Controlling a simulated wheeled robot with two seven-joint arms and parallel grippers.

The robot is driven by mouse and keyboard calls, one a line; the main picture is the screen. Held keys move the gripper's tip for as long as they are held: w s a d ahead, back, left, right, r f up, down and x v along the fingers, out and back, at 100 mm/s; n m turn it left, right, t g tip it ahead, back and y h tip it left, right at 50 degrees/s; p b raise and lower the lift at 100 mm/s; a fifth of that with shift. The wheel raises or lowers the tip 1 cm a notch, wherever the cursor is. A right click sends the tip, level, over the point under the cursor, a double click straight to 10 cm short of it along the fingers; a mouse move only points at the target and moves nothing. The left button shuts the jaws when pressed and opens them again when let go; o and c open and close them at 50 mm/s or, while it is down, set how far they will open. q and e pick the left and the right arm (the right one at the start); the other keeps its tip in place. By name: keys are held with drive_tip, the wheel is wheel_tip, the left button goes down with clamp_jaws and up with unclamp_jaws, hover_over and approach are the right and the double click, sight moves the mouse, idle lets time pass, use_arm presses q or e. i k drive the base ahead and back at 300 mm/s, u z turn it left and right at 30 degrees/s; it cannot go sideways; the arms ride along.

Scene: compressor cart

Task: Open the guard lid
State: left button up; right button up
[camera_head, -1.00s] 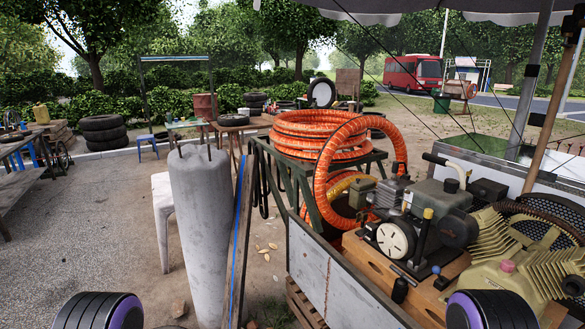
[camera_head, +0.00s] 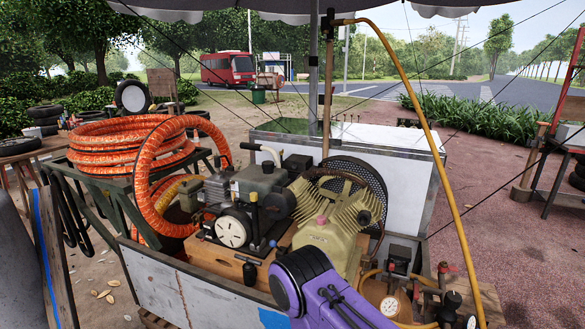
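No part is plainly marked as the guard lid. A flat, pale, metal-edged lid (camera_head: 370,135) lies closed on a white-sided box (camera_head: 407,190) at the back of the compressor cart. A round black mesh fan guard (camera_head: 372,185) stands upright behind the ribbed tan compressor (camera_head: 335,225); I cannot tell which of these is the guard lid. A purple and black link of my arm shows at the bottom centre, in front of the compressor. Neither gripper is in view.
Coiled orange hose (camera_head: 130,150) lies at left, one loop reaching over the cart. A small engine (camera_head: 245,205) sits beside the compressor. A yellow hose (camera_head: 425,120) arches down the right side to a pressure gauge (camera_head: 390,306) and valves.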

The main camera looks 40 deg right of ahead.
sight(300, 163)
drive_tip(key=u, duration=1.25)
drive_tip(key=i, duration=1.3)
drive_tip(key=z, duration=3.2)
